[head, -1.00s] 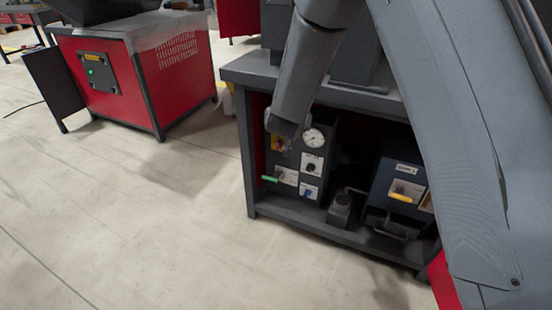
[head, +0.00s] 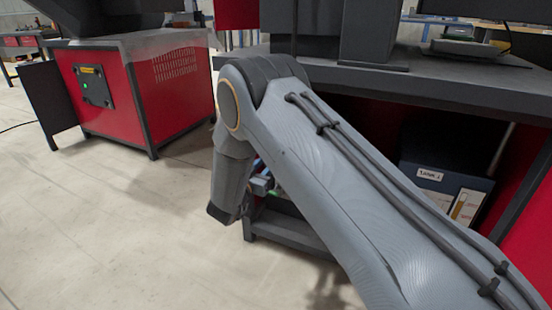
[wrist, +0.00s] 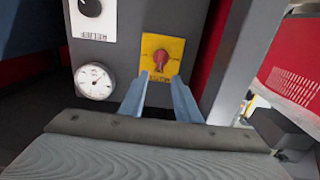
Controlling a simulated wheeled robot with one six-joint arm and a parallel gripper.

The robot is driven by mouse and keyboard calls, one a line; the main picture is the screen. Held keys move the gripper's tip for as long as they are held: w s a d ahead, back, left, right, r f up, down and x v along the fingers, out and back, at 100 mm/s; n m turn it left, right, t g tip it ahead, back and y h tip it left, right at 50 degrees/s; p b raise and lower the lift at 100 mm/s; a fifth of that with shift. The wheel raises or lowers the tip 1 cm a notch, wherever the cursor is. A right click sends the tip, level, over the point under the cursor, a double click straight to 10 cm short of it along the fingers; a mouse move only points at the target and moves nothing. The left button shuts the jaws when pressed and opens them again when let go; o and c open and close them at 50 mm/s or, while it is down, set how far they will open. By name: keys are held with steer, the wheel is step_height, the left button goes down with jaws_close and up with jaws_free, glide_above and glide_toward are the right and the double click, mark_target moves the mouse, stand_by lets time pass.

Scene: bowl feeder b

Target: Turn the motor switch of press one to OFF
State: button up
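The motor switch (wrist: 161,61) is a red knob on a yellow plate (wrist: 177,44) on a dark grey panel, in the wrist view. The plate appears upside down there, and the setting the knob points to cannot be read. My gripper (wrist: 161,80) has two blue-grey fingers spread apart, with their tips just short of the knob, one toward each side of it. Nothing is held between them, and contact with the knob cannot be told. In the head view my arm hides the switch and most of the panel.
A pressure gauge (wrist: 95,81) and a black relief knob (wrist: 90,7) sit left of the switch in the wrist view. In the head view, a unit labelled TANK (head: 430,174) stands under the bench top (head: 420,80). A red machine (head: 130,92) stands left, with clear floor in front.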

steer(key=b+x, duration=0.2)
steer(key=x, duration=0.5)
steer(key=shift+w+b, duration=0.15)
steer(key=shift+b, duration=0.2)
steer(key=shift+c, duration=0.5)
jaws_close()
